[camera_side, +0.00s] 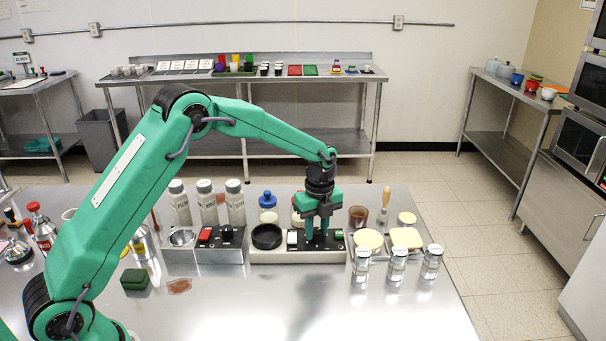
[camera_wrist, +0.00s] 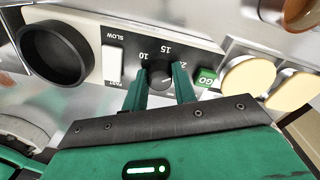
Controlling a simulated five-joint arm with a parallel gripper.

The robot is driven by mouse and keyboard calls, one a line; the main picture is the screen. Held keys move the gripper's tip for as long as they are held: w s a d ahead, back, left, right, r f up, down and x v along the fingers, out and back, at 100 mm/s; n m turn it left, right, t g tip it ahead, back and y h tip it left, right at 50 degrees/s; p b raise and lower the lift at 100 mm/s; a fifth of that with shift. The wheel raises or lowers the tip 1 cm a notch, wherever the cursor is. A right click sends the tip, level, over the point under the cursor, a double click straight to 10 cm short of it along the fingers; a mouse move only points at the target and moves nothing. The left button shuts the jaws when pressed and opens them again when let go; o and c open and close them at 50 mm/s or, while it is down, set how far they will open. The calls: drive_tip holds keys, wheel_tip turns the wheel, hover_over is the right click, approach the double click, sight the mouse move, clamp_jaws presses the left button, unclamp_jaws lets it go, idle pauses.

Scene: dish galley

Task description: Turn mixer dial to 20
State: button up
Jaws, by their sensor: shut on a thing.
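The mixer (camera_side: 272,257) is a low pale box with a dark control panel, on the steel table in the side view. Its round black dial (camera_wrist: 160,78) shows in the wrist view, with 10, 15 and 20 printed around it. My gripper (camera_side: 317,237) points down over the panel. In the wrist view its green fingers (camera_wrist: 161,82) are shut on the dial, one on each side. A small light mark shows on the dial, but I cannot tell which number it meets. In the side view the fingers hide the dial.
On the mixer are a black round cup (camera_wrist: 57,52), a white SLOW/FAST switch (camera_wrist: 112,63) and a green GO button (camera_wrist: 207,77). Pale round pads (camera_side: 368,239) and silver-lidded jars (camera_side: 397,264) stand to the right. Grey bottles (camera_side: 235,203) stand behind.

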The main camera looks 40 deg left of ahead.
sight(318, 229)
drive_tip(key=shift+d+m, duration=0.15)
drive_tip(key=shift+m, duration=0.35)
drive_tip(key=shift+c, duration=0.2)
drive_tip(key=o, duration=1)
drive_tip(key=shift+r, duration=0.1)
drive_tip(key=shift+w+r, duration=0.15)
drive_tip(key=shift+r, duration=3.65)
